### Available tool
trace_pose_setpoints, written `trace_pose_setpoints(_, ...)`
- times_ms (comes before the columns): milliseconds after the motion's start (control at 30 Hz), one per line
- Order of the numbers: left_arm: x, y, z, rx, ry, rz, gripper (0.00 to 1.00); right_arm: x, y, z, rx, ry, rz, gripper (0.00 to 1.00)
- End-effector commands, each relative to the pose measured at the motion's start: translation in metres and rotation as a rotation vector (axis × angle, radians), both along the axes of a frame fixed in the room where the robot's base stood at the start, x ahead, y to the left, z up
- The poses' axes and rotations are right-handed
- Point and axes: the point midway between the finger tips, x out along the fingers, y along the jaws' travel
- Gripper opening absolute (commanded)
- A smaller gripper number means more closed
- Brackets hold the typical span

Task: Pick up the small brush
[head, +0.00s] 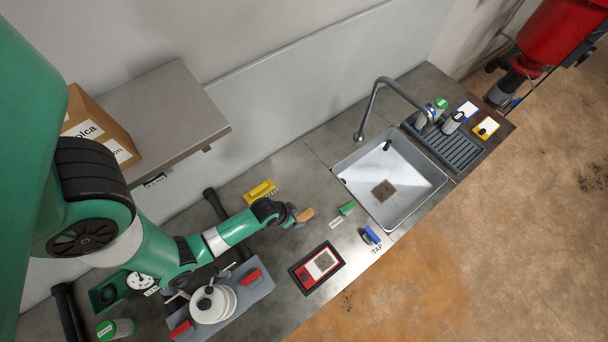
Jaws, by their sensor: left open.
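My left gripper (291,214) is over the grey counter, left of the sink, and it is open. A small tan object (305,214), which looks like a wooden brush handle, is right at its fingertips. I cannot tell whether it touches the fingers, and part of it may be hidden behind them. A yellow block with a comb-like, bristly edge (260,191) lies on the counter near the wall, behind my left wrist. My right gripper is not in view.
The steel sink (352,186) with its curved faucet (372,105) is to the right. A green-handled piece (347,208), a blue piece (371,236) and a red-framed panel (303,281) are near the gripper. A grey fixture with red handles (252,277) sits below my arm.

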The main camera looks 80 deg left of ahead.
Motion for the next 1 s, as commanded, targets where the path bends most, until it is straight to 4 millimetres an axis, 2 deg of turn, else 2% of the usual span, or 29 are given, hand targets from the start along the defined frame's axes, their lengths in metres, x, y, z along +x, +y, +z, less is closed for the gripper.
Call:
trace_pose_setpoints(33, 0.005, 0.002, -0.020, 0.000, -0.001, 0.000, 0.80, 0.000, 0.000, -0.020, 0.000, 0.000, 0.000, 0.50)
trace_pose_setpoints(133, 0.010, 0.004, -0.032, 0.000, -0.001, 0.000, 0.80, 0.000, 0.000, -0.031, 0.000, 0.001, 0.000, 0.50)
trace_pose_setpoints(333, 0.014, 0.005, -0.033, 0.001, -0.001, -0.001, 0.80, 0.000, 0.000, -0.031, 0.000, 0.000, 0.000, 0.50)
trace_pose_setpoints(600, 0.034, 0.012, -0.073, 0.000, 0.001, 0.000, 0.80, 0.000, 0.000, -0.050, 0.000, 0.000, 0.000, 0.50)
trace_pose_setpoints(867, 0.036, 0.013, -0.076, 0.000, -0.001, 0.000, 0.80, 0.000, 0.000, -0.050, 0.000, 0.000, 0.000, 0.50)
trace_pose_setpoints(900, 0.036, 0.013, -0.076, 0.000, -0.001, 0.000, 0.78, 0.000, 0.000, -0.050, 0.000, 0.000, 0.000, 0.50)
trace_pose_setpoints(1000, 0.036, 0.013, -0.076, 0.000, -0.001, 0.000, 0.60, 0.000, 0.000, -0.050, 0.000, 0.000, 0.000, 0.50)
